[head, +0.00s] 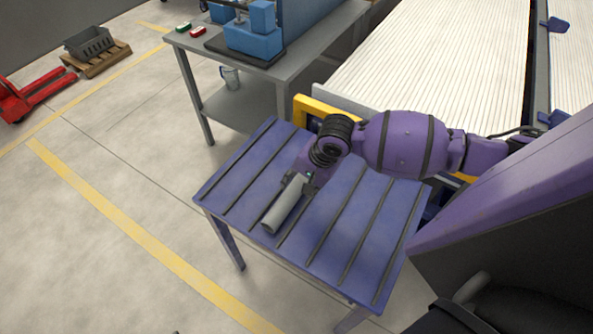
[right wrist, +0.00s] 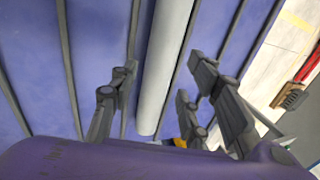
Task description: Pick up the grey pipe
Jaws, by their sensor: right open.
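The grey pipe (head: 284,208) lies on the purple table (head: 330,255), along the dark strips of its top. My right gripper (head: 295,183) is over the pipe's far end, and part of that end is hidden by it. In the right wrist view the pipe (right wrist: 164,65) runs between the spread fingers of the right gripper (right wrist: 163,68). The fingers are open, with gaps on both sides of the pipe. I cannot tell how far above the table top the fingertips are. My left gripper is out of view.
A grey workbench (head: 300,62) with blue equipment (head: 254,42) stands behind the table. A large ribbed white surface (head: 430,60) is at the back right. A red pallet jack (head: 30,98) is far left. The table top is otherwise clear.

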